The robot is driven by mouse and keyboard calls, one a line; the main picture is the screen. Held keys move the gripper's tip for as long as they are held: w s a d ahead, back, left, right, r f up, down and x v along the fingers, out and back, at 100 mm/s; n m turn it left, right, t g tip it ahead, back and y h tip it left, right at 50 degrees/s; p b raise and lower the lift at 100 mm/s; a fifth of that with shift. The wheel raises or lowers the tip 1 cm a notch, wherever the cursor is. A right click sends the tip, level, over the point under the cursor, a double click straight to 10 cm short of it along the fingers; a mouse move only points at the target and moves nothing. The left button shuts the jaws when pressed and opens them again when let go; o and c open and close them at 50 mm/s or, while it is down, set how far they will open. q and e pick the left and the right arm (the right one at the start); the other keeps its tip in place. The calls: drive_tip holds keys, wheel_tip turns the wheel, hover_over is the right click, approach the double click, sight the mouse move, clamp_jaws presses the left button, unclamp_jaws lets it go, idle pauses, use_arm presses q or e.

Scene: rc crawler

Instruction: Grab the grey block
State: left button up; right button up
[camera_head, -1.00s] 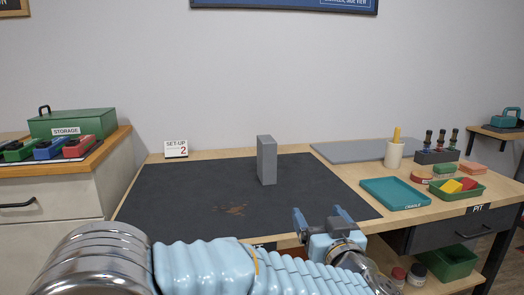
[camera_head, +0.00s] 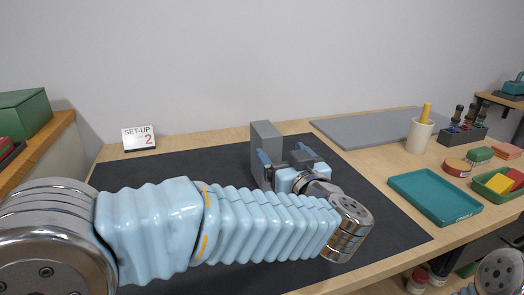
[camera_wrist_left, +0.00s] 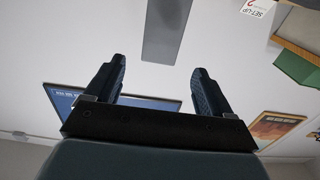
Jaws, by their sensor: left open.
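The grey block (camera_head: 266,138) stands upright on the dark mat (camera_head: 200,166) in the head view. My left gripper (camera_head: 284,155) is open and empty, just in front of the block and partly overlapping its lower part. In the left wrist view, the block (camera_wrist_left: 167,30) lies ahead of the open fingers (camera_wrist_left: 158,66) and roughly in line with the gap between them, apart from both. My right gripper is not in view.
A set-up sign (camera_head: 139,138) stands at the back left. A teal tray (camera_head: 435,197), a cream cup (camera_head: 419,136) and a green bin (camera_head: 494,186) are on the right. A grey flat sheet (camera_head: 375,127) lies at the back. My left arm covers the front of the mat.

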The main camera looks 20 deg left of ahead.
sight(265, 128)
use_arm(q)
drive_tip(key=x, duration=0.6)
drive_tip(key=shift+r+p+x, duration=0.1)
drive_tip(key=shift+p+x, duration=0.1)
drive_tip(key=shift+x, duration=1.2)
drive_tip(key=shift+r+p+x, duration=0.15)
drive_tip(key=shift+x, duration=1.2)
clamp_jaws()
